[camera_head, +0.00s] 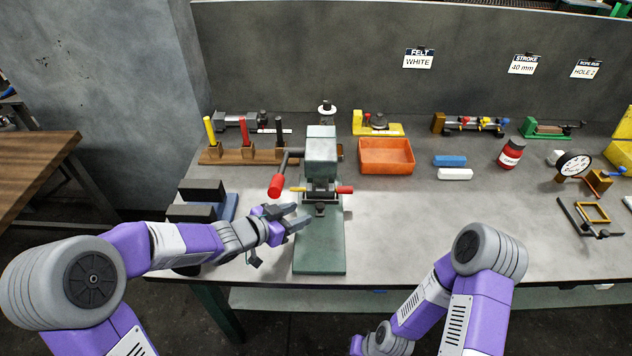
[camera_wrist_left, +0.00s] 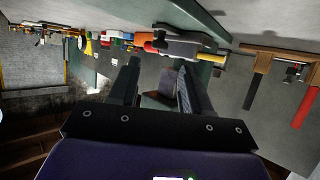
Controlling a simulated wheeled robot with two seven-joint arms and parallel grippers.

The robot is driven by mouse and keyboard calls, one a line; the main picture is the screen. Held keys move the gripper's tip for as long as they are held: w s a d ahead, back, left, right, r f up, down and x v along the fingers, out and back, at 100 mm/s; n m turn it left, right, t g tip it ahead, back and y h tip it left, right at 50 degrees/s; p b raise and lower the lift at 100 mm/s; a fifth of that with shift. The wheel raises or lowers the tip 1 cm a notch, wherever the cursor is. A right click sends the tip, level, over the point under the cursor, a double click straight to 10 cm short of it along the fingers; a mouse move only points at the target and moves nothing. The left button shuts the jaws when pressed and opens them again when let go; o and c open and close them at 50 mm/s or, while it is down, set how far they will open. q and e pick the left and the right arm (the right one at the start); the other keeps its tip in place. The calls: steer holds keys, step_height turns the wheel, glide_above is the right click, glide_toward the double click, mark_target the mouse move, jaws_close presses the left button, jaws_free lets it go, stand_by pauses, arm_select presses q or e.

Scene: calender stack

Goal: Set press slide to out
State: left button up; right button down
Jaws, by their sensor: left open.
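The green press (camera_head: 320,150) stands upright on its long green base (camera_head: 320,255) at the middle of the bench. A lever with a red grip (camera_head: 276,187) sticks out to its left. Low on the press is a crosswise part with a yellow left end (camera_head: 298,189) and a red right end (camera_head: 345,189); I cannot tell for sure whether it is the slide or how far out it is. My left gripper (camera_head: 298,216) is open and empty, just left of the press base and below the red grip. Its spread fingers (camera_wrist_left: 158,85) show in the left wrist view. My right gripper is out of view.
Dark blocks (camera_head: 202,190) lie left of the press. Behind it are a wooden rack (camera_head: 240,156) with coloured handles and an orange tray (camera_head: 386,155). A red jar (camera_head: 511,153) and a dial gauge (camera_head: 573,164) stand right. The bench front right of the press is clear.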

mark_target(320, 205)
arm_select(q)
steer(key=shift+w+d, duration=0.1)
steer(key=shift+w, duration=0.15)
steer(key=b+x, duration=0.2)
steer(key=x, duration=0.3)
steer(key=shift+d+f, duration=0.15)
steer(key=shift+d, duration=0.15)
steer(key=shift+w+d+f+b, duration=0.2)
steer(key=shift+w+d+b, duration=0.2)
steer(key=shift+w+d, duration=0.15)
steer(key=shift+a, duration=0.1)
jaws_close()
